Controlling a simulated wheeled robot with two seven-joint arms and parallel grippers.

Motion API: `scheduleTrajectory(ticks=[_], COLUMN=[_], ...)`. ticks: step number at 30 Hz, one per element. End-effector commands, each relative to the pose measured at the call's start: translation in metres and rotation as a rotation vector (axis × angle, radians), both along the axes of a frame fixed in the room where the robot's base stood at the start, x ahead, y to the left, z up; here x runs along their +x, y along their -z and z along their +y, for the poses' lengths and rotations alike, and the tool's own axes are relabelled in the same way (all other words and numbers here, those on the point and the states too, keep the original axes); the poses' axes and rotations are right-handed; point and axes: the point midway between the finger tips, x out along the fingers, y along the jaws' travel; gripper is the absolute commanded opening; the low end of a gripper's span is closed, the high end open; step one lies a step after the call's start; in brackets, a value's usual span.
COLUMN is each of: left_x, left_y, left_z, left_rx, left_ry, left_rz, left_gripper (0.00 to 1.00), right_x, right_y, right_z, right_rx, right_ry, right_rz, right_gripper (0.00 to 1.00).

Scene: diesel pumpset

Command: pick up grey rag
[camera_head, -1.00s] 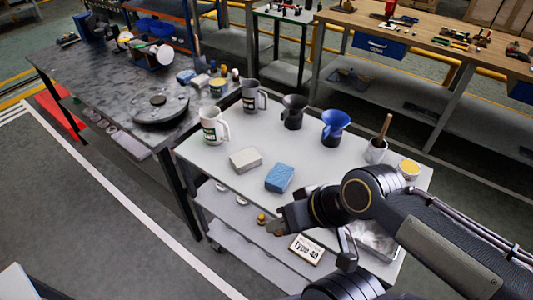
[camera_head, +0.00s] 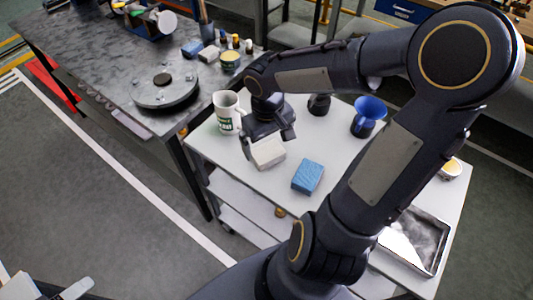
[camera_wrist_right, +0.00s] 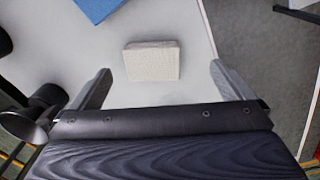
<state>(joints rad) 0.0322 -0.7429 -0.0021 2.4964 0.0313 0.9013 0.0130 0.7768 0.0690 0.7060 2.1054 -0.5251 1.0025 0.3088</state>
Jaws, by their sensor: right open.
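The grey rag (camera_head: 268,152) is a pale, folded block on the top of the white cart (camera_head: 225,150), near its left front edge. It also shows in the right wrist view (camera_wrist_right: 152,62), lying between and beyond the two fingertips. My right gripper (camera_head: 267,137) is open and empty, just above and behind the rag in the head view. The fingers appear apart from the rag. Pale finger-like parts at the bottom left of the head view seem to be my left gripper (camera_head: 50,288); its jaw state is unclear.
A blue folded rag (camera_head: 308,177) lies right of the grey one. A dark jug (camera_head: 319,104) and a blue funnel-topped jug (camera_head: 368,116) stand farther back. A metal tray (camera_head: 415,240) is at front right.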

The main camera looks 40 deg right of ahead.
Motion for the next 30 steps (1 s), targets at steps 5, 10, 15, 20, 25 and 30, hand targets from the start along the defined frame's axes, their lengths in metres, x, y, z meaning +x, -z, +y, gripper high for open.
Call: scheduleTrajectory(ticks=[5, 10, 15, 20, 25, 30], left_x=[0.0, 0.0, 0.0, 0.0, 0.0, 0.0], left_y=[0.0, 0.001, 0.003, 0.001, 0.002, 0.003], left_z=[0.0, 0.0, 0.0, 0.0, 0.0, 0.0], left_rx=[0.0, 0.0, 0.0, 0.0, 0.0, 0.0], left_ry=[0.0, 0.0, 0.0, 0.0, 0.0, 0.0], left_rz=[0.0, 0.0, 0.0, 0.0, 0.0, 0.0], left_gripper=[0.81, 0.81, 0.81, 0.81, 0.81, 0.81], right_x=[0.023, 0.03, 0.03, 0.032, 0.033, 0.033], right_y=[0.022, 0.035, 0.054, 0.074, 0.097, 0.104], right_z=[-0.015, -0.019, -0.019, -0.021, -0.023, -0.023], right_rx=[0.036, 0.046, 0.047, 0.05, 0.047, 0.044], right_ry=[0.013, 0.018, 0.018, 0.018, 0.017, 0.017], right_rz=[0.02, 0.018, 0.019, 0.02, 0.019, 0.017], right_gripper=[1.0, 1.0, 1.0, 1.0, 1.0, 1.0])
